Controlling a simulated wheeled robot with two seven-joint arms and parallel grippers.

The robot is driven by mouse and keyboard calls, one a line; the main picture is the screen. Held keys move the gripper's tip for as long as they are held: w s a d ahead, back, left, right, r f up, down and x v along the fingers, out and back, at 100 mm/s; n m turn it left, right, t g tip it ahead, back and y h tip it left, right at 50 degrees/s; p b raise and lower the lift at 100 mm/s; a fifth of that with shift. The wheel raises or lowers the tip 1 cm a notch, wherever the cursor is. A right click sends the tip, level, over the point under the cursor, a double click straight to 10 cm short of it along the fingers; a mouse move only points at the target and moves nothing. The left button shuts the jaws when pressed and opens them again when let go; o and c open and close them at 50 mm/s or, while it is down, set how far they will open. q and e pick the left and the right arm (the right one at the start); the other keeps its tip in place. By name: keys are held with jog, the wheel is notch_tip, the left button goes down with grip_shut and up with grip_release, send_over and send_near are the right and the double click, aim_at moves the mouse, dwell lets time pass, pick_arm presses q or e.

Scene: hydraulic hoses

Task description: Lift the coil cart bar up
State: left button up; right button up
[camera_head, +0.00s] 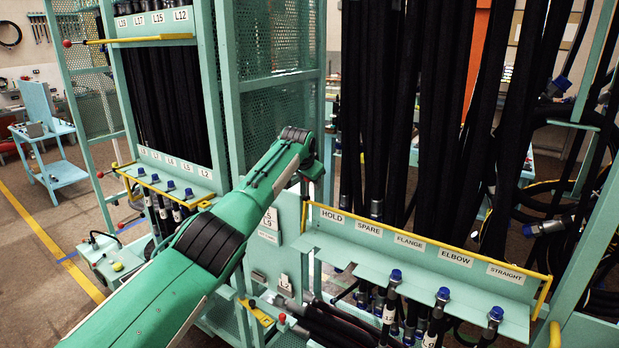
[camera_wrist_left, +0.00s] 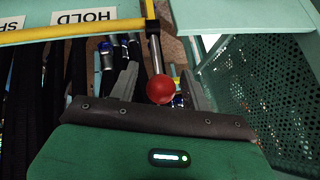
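The yellow bar (camera_head: 430,240) lies along the top edge of the pale green hose rack labelled HOLD, SPARE, FLANGE, ELBOW and STRAIGHT. In the left wrist view the bar (camera_wrist_left: 85,31) crosses the upper left. A short metal rod with a red ball knob (camera_wrist_left: 160,90) sticks out from its end. My left gripper (camera_wrist_left: 160,72) is open, with one grey finger on each side of the knob and gaps showing on both sides. In the head view my left arm reaches to the bar's left end; its fingers and the knob are hidden there. My right gripper is not in view.
Black hoses (camera_head: 375,100) hang behind the bar, and several blue-capped hose ends (camera_head: 443,294) stand in the rack's front shelf. A second hose rack with a yellow bar (camera_head: 150,40) stands left. A perforated green panel (camera_wrist_left: 270,85) is close right of my left gripper.

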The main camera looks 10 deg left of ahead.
pick_arm(q)
jog(key=shift+r, duration=0.2)
jog(key=shift+s+r+b, duration=0.45)
jog(key=shift+r+b, duration=0.15)
jog(key=shift+b, duration=0.45)
jog(key=b+v, duration=0.6)
jog(key=v, duration=0.6)
jog(key=shift+s, duration=0.1)
